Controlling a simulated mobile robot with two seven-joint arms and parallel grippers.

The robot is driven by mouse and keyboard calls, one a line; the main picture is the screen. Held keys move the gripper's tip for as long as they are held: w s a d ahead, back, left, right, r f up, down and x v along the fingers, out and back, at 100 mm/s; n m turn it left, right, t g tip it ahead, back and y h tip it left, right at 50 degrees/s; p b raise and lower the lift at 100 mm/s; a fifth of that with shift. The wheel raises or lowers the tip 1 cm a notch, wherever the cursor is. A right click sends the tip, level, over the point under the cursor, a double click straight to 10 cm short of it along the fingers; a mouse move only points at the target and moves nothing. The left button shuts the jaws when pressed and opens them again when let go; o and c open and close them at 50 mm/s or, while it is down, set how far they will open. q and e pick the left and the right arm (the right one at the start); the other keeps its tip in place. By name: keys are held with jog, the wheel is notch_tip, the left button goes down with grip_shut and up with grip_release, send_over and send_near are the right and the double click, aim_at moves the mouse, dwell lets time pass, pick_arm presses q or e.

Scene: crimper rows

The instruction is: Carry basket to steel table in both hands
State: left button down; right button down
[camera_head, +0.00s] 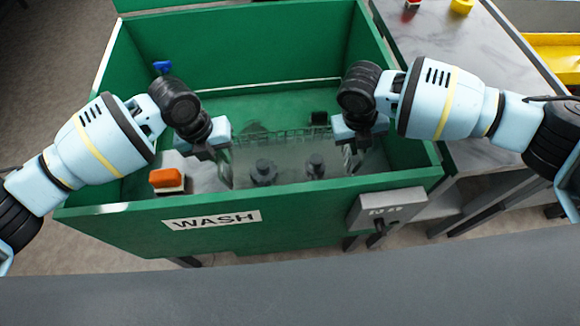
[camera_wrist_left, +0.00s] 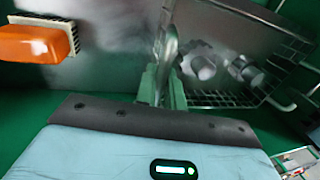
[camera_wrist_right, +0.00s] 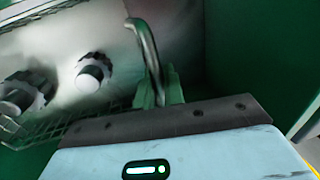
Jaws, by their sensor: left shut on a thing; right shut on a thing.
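The wire basket (camera_head: 290,134) is inside the green wash tub (camera_head: 130,222), with dark gear-like parts (camera_head: 263,171) in it. My left gripper (camera_head: 222,152) is shut on the basket's left handle; the metal handle (camera_wrist_left: 167,45) rises between its fingers in the left wrist view. My right gripper (camera_head: 352,150) is shut on the right handle, and this handle (camera_wrist_right: 148,50) shows in the right wrist view. I cannot tell whether the basket touches the tub floor. I cannot tell which surface is the steel table.
An orange block (camera_head: 167,180) sits at the tub's front left. A blue item (camera_head: 162,67) is at the back left. A grey switch box (camera_head: 388,210) is on the front wall. A grey marbled table (camera_head: 440,32) stands right; a grey surface (camera_head: 290,295) spans the foreground.

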pick_arm(q)
jog(key=shift+w+r, duration=0.15)
jog(key=shift+r, duration=0.05)
pick_arm(e)
jog(key=shift+w+r, duration=0.15)
jog(key=shift+r, duration=0.05)
